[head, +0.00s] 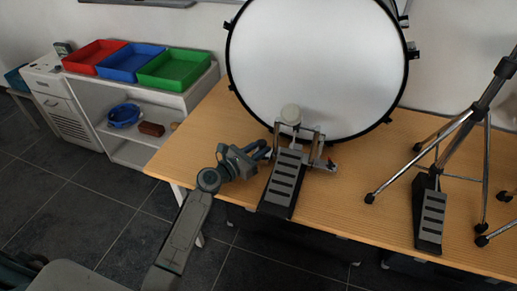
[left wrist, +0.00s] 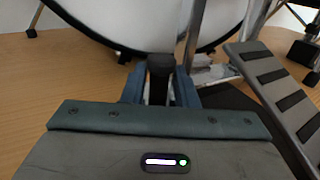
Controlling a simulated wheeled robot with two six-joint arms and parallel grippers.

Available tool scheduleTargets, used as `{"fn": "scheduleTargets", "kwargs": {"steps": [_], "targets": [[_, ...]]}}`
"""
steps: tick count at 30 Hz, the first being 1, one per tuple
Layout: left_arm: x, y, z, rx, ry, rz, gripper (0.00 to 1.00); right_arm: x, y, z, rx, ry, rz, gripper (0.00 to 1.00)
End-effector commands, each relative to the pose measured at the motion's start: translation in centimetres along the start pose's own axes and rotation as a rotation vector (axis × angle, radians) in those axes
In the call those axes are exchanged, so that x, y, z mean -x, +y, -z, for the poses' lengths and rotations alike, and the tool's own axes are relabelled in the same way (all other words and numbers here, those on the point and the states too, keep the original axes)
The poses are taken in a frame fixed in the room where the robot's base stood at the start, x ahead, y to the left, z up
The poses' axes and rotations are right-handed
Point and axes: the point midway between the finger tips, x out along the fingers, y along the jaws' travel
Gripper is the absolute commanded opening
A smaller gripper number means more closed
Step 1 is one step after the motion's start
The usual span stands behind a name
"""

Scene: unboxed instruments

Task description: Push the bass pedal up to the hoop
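The black hoop (head: 247,104) curves down behind the pedal's posts; I cannot tell whether pedal and hoop touch. My left gripper (head: 266,151) is low over the table, just left of the pedal's posts. In the left wrist view its dark fingertips (left wrist: 160,78) appear together, with the footboard (left wrist: 285,92) to their right. Contact is unclear. My right gripper is out of view.
A second pedal (head: 431,213) and a chrome tripod stand (head: 470,125) occupy the table's right side. The table (head: 185,150) is bare to the left of the drum. A white shelf with red, blue and green trays (head: 175,68) stands beyond the table's left edge.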

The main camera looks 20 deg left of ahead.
Motion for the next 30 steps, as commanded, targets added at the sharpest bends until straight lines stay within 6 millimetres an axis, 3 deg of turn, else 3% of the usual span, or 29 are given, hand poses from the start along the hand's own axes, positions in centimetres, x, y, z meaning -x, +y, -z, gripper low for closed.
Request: {"fn": "scheduleTargets", "kwargs": {"steps": [1, 3, 12, 17, 21, 30], "targets": [[0.0, 0.0, 0.0, 0.000, 0.000, 0.000, 0.13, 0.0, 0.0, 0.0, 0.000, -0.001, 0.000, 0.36], [0.0, 0.0, 0.0, 0.000, -0.001, 0.000, 0.00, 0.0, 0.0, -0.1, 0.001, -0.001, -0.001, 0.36], [-0.2, 0.1, -0.3, -0.001, -0.006, -0.001, 0.00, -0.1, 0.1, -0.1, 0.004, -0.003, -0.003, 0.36], [-2.2, 1.2, -0.4, 0.000, -0.010, -0.002, 0.00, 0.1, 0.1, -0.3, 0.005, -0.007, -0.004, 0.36], [-3.9, 2.1, -0.6, -0.001, -0.011, -0.002, 0.00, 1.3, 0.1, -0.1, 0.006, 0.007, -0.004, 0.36], [-4.5, 2.4, -0.8, -0.002, -0.013, -0.004, 0.00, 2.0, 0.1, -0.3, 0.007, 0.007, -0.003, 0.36]]}}
